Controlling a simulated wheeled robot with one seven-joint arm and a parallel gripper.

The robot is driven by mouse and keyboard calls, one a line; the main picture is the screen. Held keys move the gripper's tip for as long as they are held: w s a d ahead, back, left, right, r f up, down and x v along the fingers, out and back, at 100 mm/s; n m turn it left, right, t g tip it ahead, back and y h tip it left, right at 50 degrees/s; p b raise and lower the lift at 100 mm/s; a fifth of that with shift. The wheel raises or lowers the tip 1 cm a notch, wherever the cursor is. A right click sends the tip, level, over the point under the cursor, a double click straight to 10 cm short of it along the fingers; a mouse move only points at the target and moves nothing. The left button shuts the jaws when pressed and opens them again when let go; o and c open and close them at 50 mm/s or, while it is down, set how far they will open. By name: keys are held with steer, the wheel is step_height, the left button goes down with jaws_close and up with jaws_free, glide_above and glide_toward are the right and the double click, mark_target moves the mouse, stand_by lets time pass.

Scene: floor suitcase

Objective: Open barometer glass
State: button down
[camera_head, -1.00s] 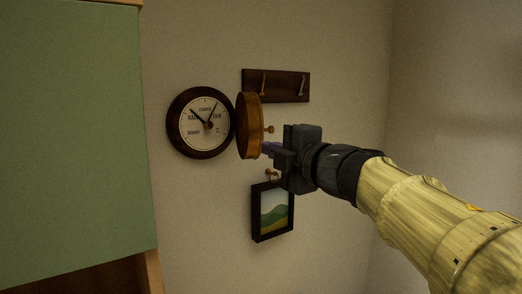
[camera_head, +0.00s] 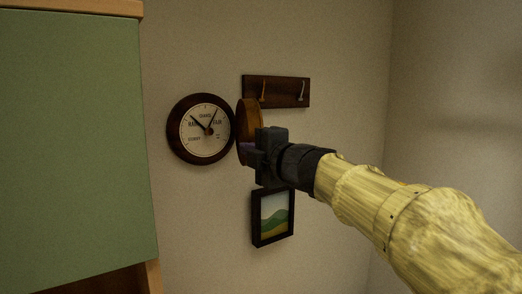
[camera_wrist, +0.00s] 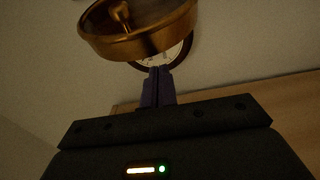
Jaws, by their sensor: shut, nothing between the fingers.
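The barometer (camera_head: 204,129), a dark wooden ring with a white dial and black hands, hangs on the wall. Its brass-rimmed glass cover (camera_head: 249,118) is swung out from the dial on the right side and stands edge-on in the head view. In the wrist view the cover (camera_wrist: 140,35) fills the top, with its small knob (camera_wrist: 121,13) showing, and part of the dial shows behind it. My gripper (camera_head: 247,152) is shut and empty at the cover's lower edge. In the wrist view its fingertips (camera_wrist: 159,75) are just below the cover's rim; whether they touch it I cannot tell.
A dark hook rack (camera_head: 276,91) hangs above right of the cover. A framed landscape picture (camera_head: 273,217) hangs below my gripper. A green cabinet (camera_head: 75,140) stands at the left. The wall to the right is bare.

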steer(key=w+d+p, duration=0.1)
steer(key=w+d, duration=0.1)
steer(key=w, duration=0.1)
steer(key=shift+d, duration=0.2)
steer(key=shift+w, duration=0.1)
stand_by(0.4)
